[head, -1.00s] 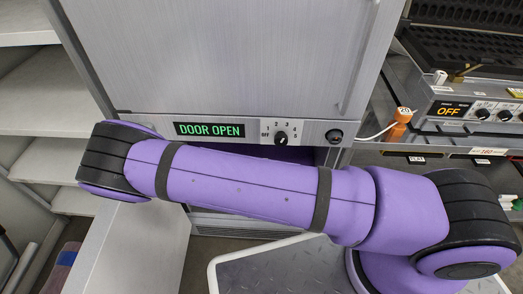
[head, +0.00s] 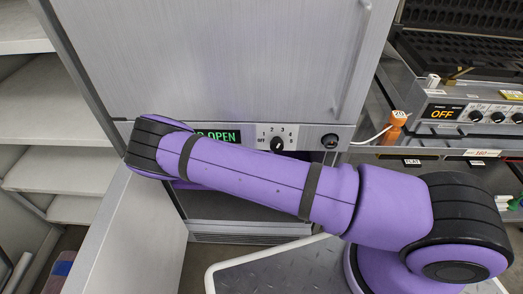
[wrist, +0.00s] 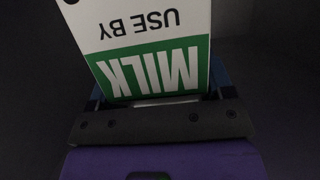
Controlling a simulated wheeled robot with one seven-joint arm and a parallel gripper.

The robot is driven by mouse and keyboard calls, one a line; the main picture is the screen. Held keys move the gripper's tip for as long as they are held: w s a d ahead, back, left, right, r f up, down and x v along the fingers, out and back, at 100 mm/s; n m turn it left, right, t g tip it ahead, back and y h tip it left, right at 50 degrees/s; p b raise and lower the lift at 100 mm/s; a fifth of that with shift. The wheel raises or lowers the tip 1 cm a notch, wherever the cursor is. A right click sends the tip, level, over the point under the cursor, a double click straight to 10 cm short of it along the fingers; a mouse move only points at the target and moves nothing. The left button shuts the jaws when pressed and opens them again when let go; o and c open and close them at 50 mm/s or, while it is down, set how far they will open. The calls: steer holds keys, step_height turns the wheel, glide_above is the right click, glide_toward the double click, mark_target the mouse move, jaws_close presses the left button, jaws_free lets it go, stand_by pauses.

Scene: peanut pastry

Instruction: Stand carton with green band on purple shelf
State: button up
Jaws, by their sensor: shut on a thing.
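The carton (wrist: 150,45) fills the middle of the wrist view. It is white with a green band reading MILK and the words USE BY, upside down in this view. My gripper (wrist: 157,88) is shut on it, with a blue finger at each side. The far end of the carton runs out of the frame. In the head view my purple arm crosses in front of the cabinet, and the gripper and carton are hidden. I cannot make out the purple shelf clearly; the lower compartment (head: 240,208) is partly covered by my arm.
The steel cabinet (head: 215,55) has a closed upper door and a lower door (head: 125,235) swung open at left. Its display is partly covered by my arm. Light shelves (head: 45,120) stand at left. A grill unit (head: 470,110) and an orange bottle (head: 397,122) are at right.

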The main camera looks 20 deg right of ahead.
steer(key=shift+f, duration=1.85)
steer(key=o, duration=1.9)
steer(key=shift+c, duration=0.2)
steer(key=v, duration=1.2)
